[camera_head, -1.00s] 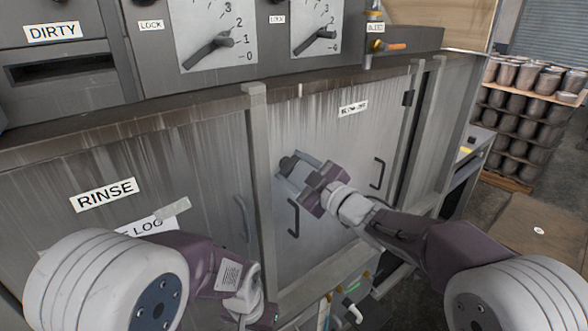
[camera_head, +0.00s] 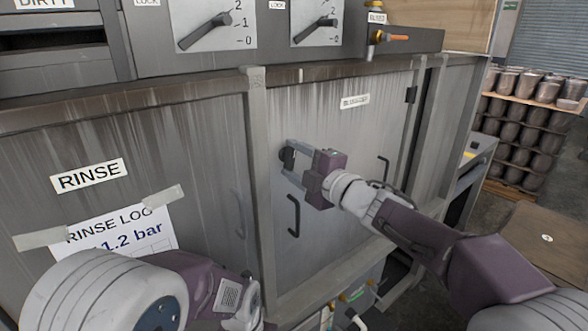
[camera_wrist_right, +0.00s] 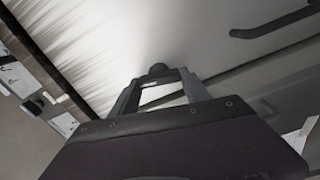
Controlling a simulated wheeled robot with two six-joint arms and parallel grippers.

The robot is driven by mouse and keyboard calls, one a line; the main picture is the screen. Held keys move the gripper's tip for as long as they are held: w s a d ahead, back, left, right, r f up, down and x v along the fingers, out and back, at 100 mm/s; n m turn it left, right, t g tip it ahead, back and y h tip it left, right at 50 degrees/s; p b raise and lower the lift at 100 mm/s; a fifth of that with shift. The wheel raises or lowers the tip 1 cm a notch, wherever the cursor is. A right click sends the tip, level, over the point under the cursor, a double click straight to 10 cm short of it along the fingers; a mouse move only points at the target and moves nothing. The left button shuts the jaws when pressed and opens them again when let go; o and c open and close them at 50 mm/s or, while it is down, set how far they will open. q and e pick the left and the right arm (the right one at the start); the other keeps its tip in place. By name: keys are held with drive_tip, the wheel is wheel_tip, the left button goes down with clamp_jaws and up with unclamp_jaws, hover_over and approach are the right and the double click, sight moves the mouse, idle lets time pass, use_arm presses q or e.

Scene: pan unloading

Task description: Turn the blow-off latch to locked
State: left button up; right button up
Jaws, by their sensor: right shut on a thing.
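The blow-off latch (camera_head: 286,154) shows as a dark knob near the upper left edge of the grey blow-off door (camera_head: 335,135). My right gripper (camera_head: 291,160) reaches it from the right and is shut on it. In the right wrist view the latch's dark round end (camera_wrist_right: 159,70) sticks out between the tips of the two gripper fingers (camera_wrist_right: 160,88). The fingers hide most of the latch, so I cannot tell its exact angle.
Black handles (camera_head: 293,215) stick out of the door below and right of my right gripper. A frame post (camera_head: 257,170) stands just left of the latch. The rinse panel carries a paper log (camera_head: 120,232). A lever with an orange handle (camera_head: 393,37) is above.

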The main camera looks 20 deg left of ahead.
drive_tip(key=shift+f+n+b, duration=0.1)
drive_tip(key=shift+n+b, duration=0.5)
drive_tip(key=shift+n, duration=0.5)
drive_tip(key=o, duration=1.1)
drive_tip(key=b+v, duration=0.1)
drive_tip(key=v, duration=0.8)
drive_tip(key=shift+b, duration=0.3)
